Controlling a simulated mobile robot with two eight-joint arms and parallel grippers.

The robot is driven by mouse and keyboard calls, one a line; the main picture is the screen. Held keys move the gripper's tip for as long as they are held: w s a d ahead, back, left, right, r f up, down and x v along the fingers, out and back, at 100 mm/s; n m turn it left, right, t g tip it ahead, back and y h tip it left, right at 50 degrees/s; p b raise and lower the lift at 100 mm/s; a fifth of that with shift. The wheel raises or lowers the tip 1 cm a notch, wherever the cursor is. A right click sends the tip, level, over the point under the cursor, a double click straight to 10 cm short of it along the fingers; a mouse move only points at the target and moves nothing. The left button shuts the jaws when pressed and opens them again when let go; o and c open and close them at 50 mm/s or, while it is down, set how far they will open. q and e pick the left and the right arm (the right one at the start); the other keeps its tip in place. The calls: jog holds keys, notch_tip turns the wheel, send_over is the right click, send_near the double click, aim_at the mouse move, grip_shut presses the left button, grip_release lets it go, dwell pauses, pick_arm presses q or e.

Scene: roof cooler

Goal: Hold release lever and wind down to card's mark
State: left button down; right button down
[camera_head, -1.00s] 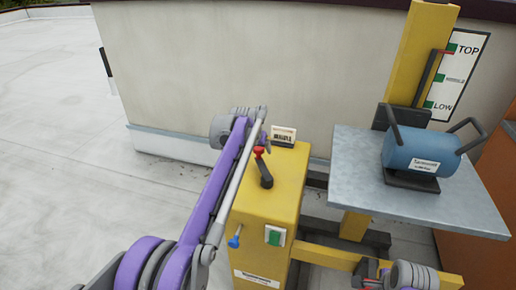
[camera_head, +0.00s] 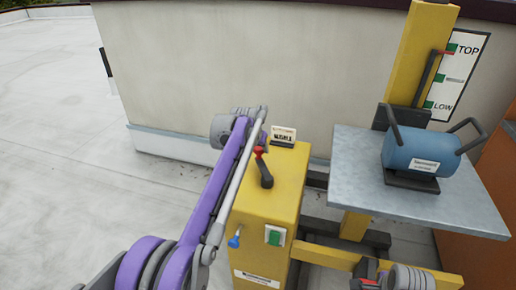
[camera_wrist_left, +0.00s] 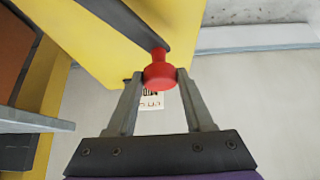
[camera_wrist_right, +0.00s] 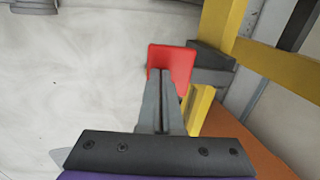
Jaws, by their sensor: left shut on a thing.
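A yellow box (camera_head: 262,212) carries a dark crank (camera_head: 266,178) with a red knob (camera_head: 259,152) on top. My left gripper (camera_wrist_left: 158,76) is shut on the red knob, one finger on each side. A small card (camera_head: 284,136) stands at the back of the box top; its print is too small to read. A red pointer (camera_head: 446,51) on the mast is near the TOP end of the scale board (camera_head: 459,76). My right gripper (camera_wrist_right: 161,72) has its fingers together, with a red pad (camera_wrist_right: 172,64) just beyond the tips; I cannot tell whether they touch.
A grey platform (camera_head: 360,182) holds a blue cylinder-shaped unit (camera_head: 420,150) beside the yellow mast (camera_head: 430,40). The box front has a green button (camera_head: 274,236) and a blue knob (camera_head: 235,242). A pale wall (camera_head: 220,60) stands behind; open roof floor is at left.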

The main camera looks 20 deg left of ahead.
pick_arm(q)
jog(key=shift+w+d, duration=0.5)
jog(key=shift+d, duration=0.4)
jog(key=shift+w+d, duration=0.25)
jog(key=shift+d, duration=0.75)
jog(key=shift+d, duration=1.1)
